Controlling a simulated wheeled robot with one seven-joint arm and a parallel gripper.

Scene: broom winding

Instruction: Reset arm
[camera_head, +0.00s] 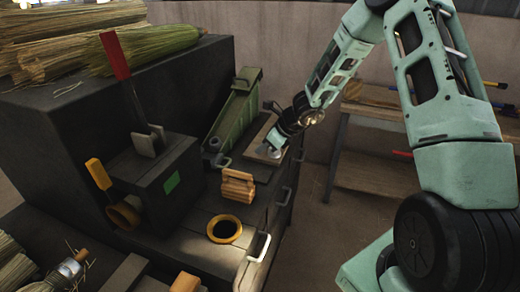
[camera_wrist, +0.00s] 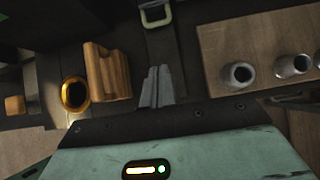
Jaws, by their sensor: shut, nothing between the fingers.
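My gripper (camera_wrist: 156,88) shows in the wrist view with its two grey fingers together and nothing between them. In the head view my arm reaches from the right over the workbench, with its end near the green metal part (camera_head: 238,108); the fingertips are too small and dark to make out there. In the wrist view the fingers are over the bench, between a ribbed wooden block (camera_wrist: 108,72) on the left and a board with metal cups (camera_wrist: 236,76) on the right.
A dark box with a red-handled lever (camera_head: 116,56) and a yellow-handled lever (camera_head: 98,173) stands on the bench. A yellow-rimmed hole (camera_head: 224,229) is in front of the wooden block. Straw bundles (camera_head: 60,40) lie on top. A wooden shelf (camera_head: 368,150) stands behind my arm.

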